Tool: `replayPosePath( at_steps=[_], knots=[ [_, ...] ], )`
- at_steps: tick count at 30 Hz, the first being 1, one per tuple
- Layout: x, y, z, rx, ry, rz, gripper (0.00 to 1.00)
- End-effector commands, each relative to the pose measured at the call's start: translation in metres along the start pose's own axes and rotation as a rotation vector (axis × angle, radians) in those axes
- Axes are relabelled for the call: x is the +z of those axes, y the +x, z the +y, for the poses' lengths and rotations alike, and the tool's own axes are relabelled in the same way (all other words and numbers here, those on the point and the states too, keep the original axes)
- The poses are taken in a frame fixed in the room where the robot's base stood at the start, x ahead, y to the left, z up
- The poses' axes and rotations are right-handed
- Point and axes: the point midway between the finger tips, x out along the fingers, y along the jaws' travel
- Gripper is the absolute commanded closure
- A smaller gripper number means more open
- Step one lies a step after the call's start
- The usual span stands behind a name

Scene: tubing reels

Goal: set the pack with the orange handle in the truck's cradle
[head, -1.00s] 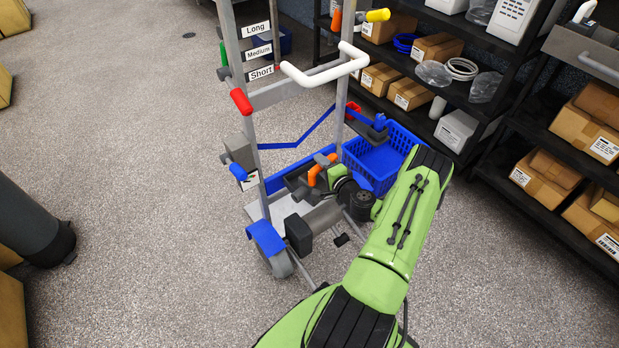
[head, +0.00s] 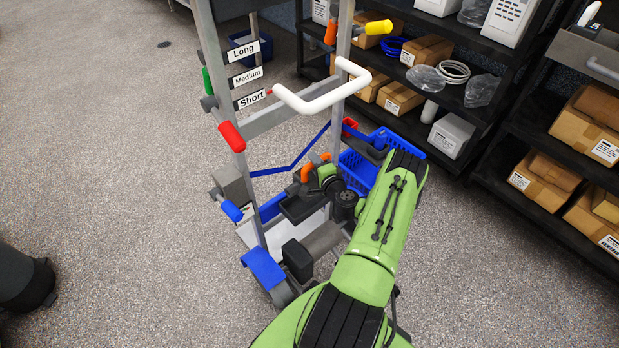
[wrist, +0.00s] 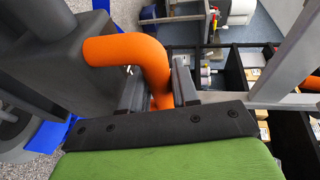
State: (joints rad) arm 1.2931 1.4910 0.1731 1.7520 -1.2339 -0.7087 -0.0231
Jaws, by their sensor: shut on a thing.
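The truck (head: 208,70) is an upright grey frame with a white push bar, in the middle of the head view. My gripper (wrist: 160,90) is shut on the orange handle (wrist: 128,48), a bent tube joined to a dark grey body, the pack (wrist: 70,65). In the head view the orange handle (head: 306,173) shows at my wrist, low within the truck's frame, above a dark tray-like part (head: 300,207). My arm hides much of this area. I cannot tell whether the pack touches the truck or which part is the cradle.
A blue basket (head: 358,170) is at the truck's right, partly behind my arm. Shelves (head: 480,120) with boxes and tubing stand at the right. Red (head: 232,136) and blue (head: 232,211) grips jut from the truck's left upright. The floor at left is mostly open.

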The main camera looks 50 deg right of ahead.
Motion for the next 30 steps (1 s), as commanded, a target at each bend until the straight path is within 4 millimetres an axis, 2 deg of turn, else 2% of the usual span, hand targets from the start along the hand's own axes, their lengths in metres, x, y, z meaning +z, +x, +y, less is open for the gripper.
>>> replayPosePath(
  at_steps=[1, 3, 8, 14, 23, 24, 29, 30],
  knots=[
    [0.001, 0.004, 0.012, -0.007, 0.003, 0.000, 1.00],
    [0.001, 0.006, 0.023, -0.008, 0.002, 0.000, 1.00],
    [0.002, 0.009, 0.036, -0.009, 0.001, 0.000, 1.00],
    [0.004, 0.014, 0.066, -0.009, 0.002, 0.000, 1.00],
    [0.003, 0.015, 0.067, -0.010, 0.001, 0.001, 1.00],
    [0.004, 0.014, 0.071, -0.001, -0.001, -0.001, 0.69],
    [0.004, 0.014, 0.071, -0.001, -0.001, -0.001, 0.45],
    [0.004, 0.014, 0.071, -0.001, -0.001, -0.001, 0.45]
  ],
)
